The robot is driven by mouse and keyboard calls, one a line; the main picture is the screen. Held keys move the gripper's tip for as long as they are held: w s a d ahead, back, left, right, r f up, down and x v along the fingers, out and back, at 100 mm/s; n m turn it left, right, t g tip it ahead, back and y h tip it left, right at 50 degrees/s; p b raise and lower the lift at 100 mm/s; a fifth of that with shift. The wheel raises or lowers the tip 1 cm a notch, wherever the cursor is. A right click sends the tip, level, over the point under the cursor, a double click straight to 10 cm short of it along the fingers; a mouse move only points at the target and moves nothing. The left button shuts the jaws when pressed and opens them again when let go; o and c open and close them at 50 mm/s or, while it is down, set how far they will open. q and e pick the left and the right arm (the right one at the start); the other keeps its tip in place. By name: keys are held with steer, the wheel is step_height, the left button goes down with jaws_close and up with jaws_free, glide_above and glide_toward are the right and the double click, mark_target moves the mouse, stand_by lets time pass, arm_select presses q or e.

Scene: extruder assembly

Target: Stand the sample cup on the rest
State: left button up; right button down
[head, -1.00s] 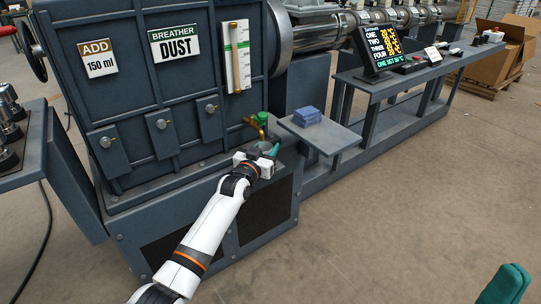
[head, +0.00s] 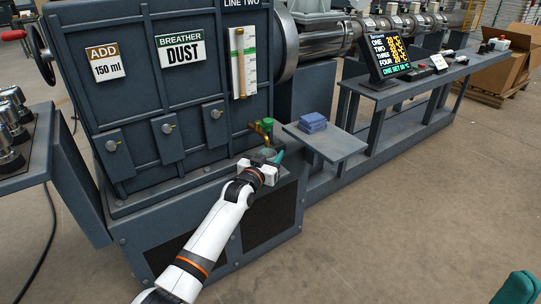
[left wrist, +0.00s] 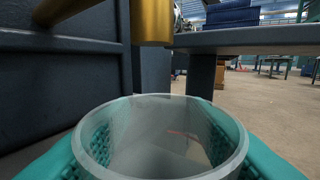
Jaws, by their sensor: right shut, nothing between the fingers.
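The sample cup (left wrist: 160,140) is a clear, open-topped cup, upright between the teal fingers of my left gripper (head: 268,158). In the left wrist view both textured pads press on its sides, and its inside looks empty. Its base is hidden, so I cannot tell whether it touches anything below. A brass spout (left wrist: 151,22) hangs beyond and above the cup's rim. In the head view this brass tap with a green top (head: 267,123) sits just behind the gripper. Only a teal fingertip of my right gripper (head: 518,288) shows, shut, at the lower right.
The dark machine cabinet (head: 140,120) stands behind and left of my left gripper. A small grey shelf (head: 338,145) with blue folded cloths (head: 313,122) lies to the right. A display (head: 388,58) stands on the long bench.

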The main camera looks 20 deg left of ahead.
arm_select(q)
steer(key=o, duration=0.4)
steer(key=shift+o, duration=0.2)
